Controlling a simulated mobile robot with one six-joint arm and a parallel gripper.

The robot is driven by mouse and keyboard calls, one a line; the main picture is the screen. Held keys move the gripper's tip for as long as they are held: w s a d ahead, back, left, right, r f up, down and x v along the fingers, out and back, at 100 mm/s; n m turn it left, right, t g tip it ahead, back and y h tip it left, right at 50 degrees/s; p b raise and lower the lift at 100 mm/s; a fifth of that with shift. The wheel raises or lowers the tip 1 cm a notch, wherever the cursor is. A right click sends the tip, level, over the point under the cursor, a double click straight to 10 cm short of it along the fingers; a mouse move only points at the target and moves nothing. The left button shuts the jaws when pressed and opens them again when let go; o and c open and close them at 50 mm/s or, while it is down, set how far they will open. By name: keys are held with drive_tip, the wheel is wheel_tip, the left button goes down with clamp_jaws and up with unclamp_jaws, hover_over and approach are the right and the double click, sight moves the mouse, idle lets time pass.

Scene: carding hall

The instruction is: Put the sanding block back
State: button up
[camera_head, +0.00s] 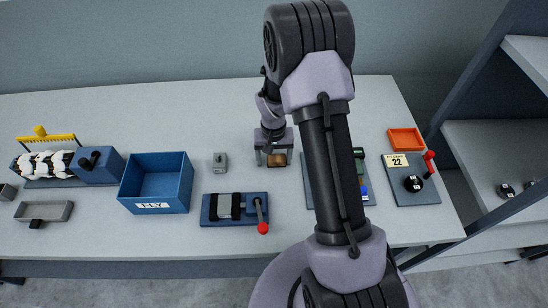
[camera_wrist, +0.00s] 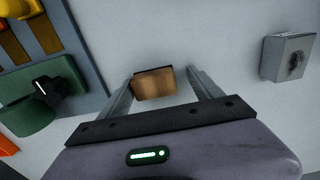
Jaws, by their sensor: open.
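The sanding block, seen as a small brown block (camera_wrist: 154,83), lies on the pale table top. In the head view the brown block (camera_head: 277,160) shows under my gripper (camera_head: 273,157), partly covered by it. In the wrist view my gripper (camera_wrist: 162,78) is open, with one finger on each side of the block near the fingertips. A narrow gap shows between the block and the right finger. The left finger is very close to the block; I cannot tell whether it touches.
A grey switch box (camera_head: 219,161) stands left of my gripper. A blue bin (camera_head: 183,203) and a blue device with a red-knobbed lever (camera_head: 262,228) are further left and nearer. A dark board (camera_wrist: 84,62) with a green knobbed part lies close by. An orange tray (camera_head: 405,140) is at right.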

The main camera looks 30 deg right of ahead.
wheel_tip(320, 180, up, 14)
drive_tip(key=r+p, duration=0.1)
drive_tip(key=p, duration=0.3)
wheel_tip(320, 180, up, 10)
drive_tip(key=t, duration=0.2)
hover_over(272, 158)
drive_tip(key=s+a, duration=0.4)
drive_tip(key=s+a+r+t, duration=0.1)
drive_tip(key=s+a+r, duration=0.2)
drive_tip(key=s, duration=0.2)
drive_tip(key=s+a+r+t+y, duration=0.1)
drive_tip(key=s+a+r, duration=0.2)
drive_tip(key=s, duration=0.3)
drive_tip(key=s+a+r+t+y, duration=0.1)
drive_tip(key=s+a+r, duration=0.1)
drive_tip(key=s+r, duration=0.3)
drive_tip(key=shift+s+a+t, duration=0.4)
drive_tip(key=shift+s, duration=0.35)
drive_tip(key=shift+r, duration=0.1)
wheel_tip(272, 158, down, 10)
drive_tip(key=b, duration=1)
drive_tip(key=shift+b, duration=0.3)
